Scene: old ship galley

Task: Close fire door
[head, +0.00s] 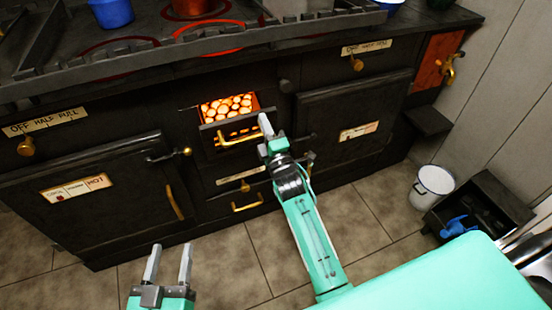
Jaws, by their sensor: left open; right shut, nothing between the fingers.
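The firebox opening (229,107) glows orange in the front of the black stove, with round coals showing. The fire door (226,144) with its brass handle (238,138) is at the lower part of this opening and does not cover it. My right gripper (265,125) is shut and empty, its tip just right of the handle; I cannot tell whether it touches the door. My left gripper (169,265) is open and empty, low in front of the stove above the tiled floor.
Oven doors flank the firebox, one at left (95,190) and one at right (350,110). A drawer with a brass handle (247,204) is below. A blue pot (112,12) stands on the stove. A white bucket (432,185) and a dark box (484,205) stand at right.

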